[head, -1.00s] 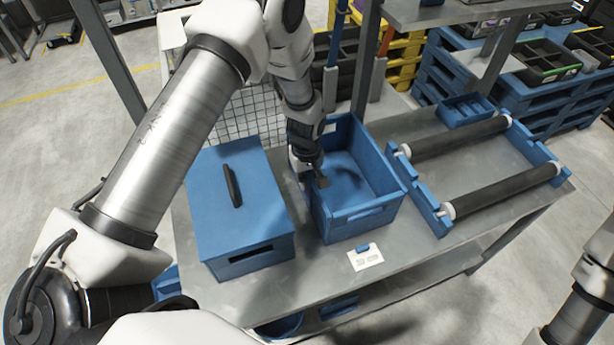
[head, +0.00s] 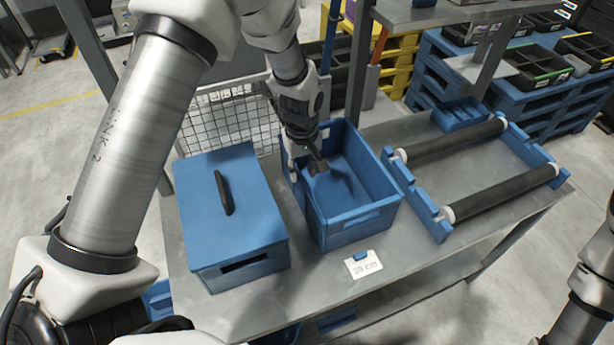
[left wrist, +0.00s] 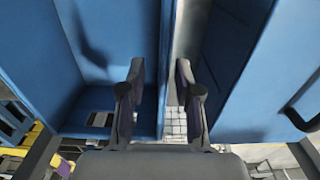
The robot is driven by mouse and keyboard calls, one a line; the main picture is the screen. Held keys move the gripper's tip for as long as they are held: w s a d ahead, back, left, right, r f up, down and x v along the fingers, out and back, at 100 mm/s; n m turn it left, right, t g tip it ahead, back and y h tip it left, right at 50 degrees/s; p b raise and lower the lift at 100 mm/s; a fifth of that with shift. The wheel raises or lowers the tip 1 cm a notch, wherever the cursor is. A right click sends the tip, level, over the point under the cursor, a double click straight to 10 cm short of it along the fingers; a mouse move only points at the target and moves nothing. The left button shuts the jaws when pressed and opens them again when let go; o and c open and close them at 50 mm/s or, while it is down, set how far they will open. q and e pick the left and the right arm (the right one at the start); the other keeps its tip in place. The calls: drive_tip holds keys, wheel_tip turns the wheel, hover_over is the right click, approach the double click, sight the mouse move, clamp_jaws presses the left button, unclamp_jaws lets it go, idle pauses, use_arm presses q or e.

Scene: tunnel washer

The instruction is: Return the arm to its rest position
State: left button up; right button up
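My left arm comes in from the left. Its gripper (head: 305,170) hangs pointing down over the left wall of an open blue bin (head: 352,222). In the left wrist view my left gripper (left wrist: 160,75) is open, its two dark fingers apart. The bin's wall (left wrist: 174,25) shows between and beyond the fingers. I see nothing held; whether a finger touches the wall I cannot tell. Part of my right arm shows at the lower right edge of the head view; its gripper is not seen.
A lidded blue box (head: 250,225) with a black handle stands left of the bin on the grey table (head: 300,295). A white card (head: 363,264) lies in front. A blue frame with two black rollers (head: 470,165) is at right. A table post and wire basket (head: 225,120) stand behind.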

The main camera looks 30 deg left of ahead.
use_arm(q)
drive_tip(key=shift+r, duration=0.25)
drive_tip(key=shift+a, duration=0.1)
